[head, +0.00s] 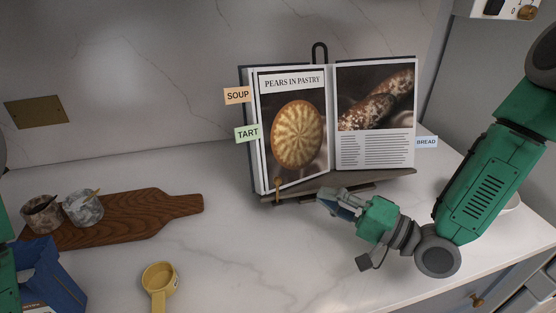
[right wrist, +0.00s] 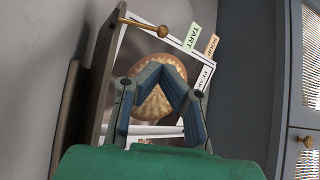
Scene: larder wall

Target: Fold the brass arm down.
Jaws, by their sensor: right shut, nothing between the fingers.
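The brass arm (head: 277,190) is a short rod with a round knob, at the lower left of the open cookbook (head: 291,180) on its dark stand (head: 345,187). It stands up from the ledge in front of the left page. In the right wrist view the brass arm (right wrist: 143,25) crosses the page edge, above and left of the fingertips. My right gripper (head: 325,197) is shut and empty, in front of the stand and right of the brass arm, apart from it. Its fingertips (right wrist: 160,62) meet before the tart picture.
A wooden board (head: 150,208) with two marbled pots lies at the left. The counter between cup and stand is clear. SOUP, TART and BREAD tabs stick out of the book.

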